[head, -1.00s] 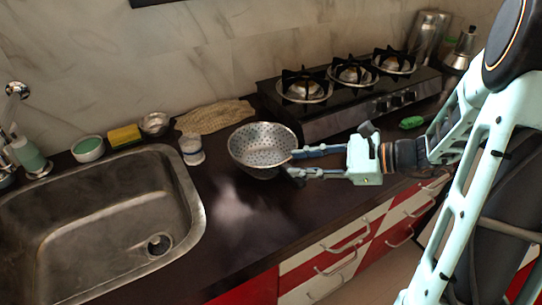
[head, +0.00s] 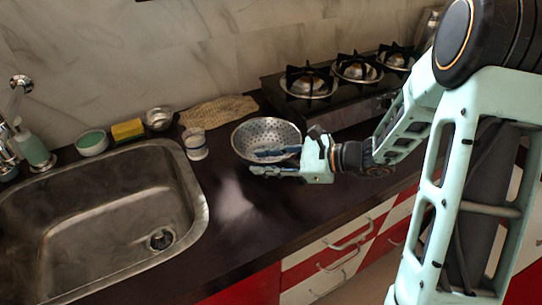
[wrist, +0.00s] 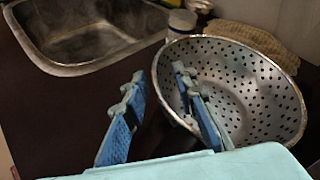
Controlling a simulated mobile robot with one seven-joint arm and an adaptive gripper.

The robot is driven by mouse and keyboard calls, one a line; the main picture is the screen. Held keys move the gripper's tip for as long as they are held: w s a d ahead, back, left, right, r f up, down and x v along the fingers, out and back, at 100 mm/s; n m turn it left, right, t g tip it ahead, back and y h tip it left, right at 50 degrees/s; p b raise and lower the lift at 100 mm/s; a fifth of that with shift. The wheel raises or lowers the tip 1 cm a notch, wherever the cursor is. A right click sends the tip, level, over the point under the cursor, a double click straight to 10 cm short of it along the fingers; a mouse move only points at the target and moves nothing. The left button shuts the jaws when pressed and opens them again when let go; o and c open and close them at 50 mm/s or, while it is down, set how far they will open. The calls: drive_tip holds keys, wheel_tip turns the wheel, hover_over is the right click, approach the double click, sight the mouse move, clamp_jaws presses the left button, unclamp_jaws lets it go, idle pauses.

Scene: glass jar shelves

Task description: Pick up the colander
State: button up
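The colander (head: 270,132) is a round metal bowl with many small holes, standing on the dark counter between the sink and the stove. It also shows in the wrist view (wrist: 255,85), filling the right half. My gripper (head: 252,162) is at its near right side. In the wrist view my gripper (wrist: 160,95) is open, with two blue-padded fingers apart. The right finger overlaps the bowl's interior, and the left finger is outside it, over bare counter. The near left rim lies between the fingers. I cannot tell whether either finger touches the colander.
A white cup (head: 196,146) stands just left of the colander, with a tan cloth (head: 218,111) behind. The sink (head: 110,215) is at left, with a small metal bowl (head: 158,119), yellow sponge (head: 127,130) and green-filled bowl (head: 92,142) behind it. The stove (head: 335,110) is at right.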

clamp_jaws()
idle(0.5)
